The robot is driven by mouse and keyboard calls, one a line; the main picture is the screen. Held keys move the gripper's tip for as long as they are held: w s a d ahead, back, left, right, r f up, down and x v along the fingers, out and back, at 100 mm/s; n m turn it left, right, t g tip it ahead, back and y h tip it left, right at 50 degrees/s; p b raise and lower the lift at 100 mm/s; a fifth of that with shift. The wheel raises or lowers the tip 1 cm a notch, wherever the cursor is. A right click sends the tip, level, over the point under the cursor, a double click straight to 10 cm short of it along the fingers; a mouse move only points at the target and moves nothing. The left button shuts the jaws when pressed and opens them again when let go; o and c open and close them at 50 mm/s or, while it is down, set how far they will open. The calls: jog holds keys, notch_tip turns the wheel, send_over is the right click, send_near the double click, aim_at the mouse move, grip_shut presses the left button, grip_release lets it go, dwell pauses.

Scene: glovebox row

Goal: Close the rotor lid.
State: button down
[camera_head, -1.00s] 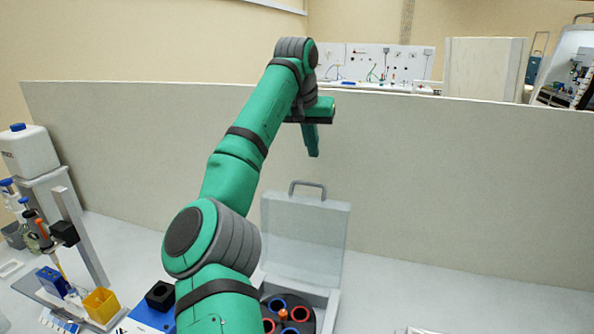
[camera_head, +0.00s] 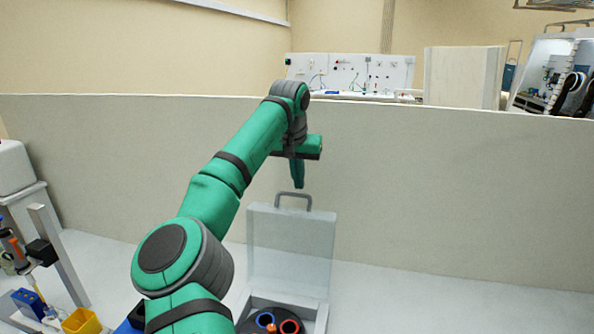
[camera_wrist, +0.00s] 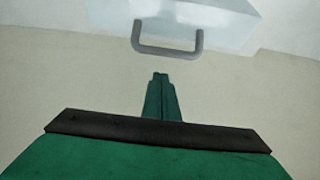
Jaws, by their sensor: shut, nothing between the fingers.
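The rotor lid (camera_head: 290,248) is a clear, pale panel standing upright, open, at the back of the rotor box. Its grey handle (camera_head: 294,196) is on its top edge; the handle also shows in the wrist view (camera_wrist: 167,46), ahead of the fingertips. The rotor (camera_head: 268,321) lies below the lid, dark with red and blue rings, partly cut off by the frame and my arm. My green gripper (camera_head: 298,186) points down just above the handle in the head view and looks apart from it. Its fingers (camera_wrist: 161,78) are together and empty.
A pale partition wall (camera_head: 430,190) runs behind the lid. The bench (camera_head: 400,298) to the right of the lid is clear.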

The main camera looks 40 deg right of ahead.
jog(key=shift+s+a, duration=0.95)
jog(key=shift+a, duration=0.05)
jog(key=shift+d, duration=0.1)
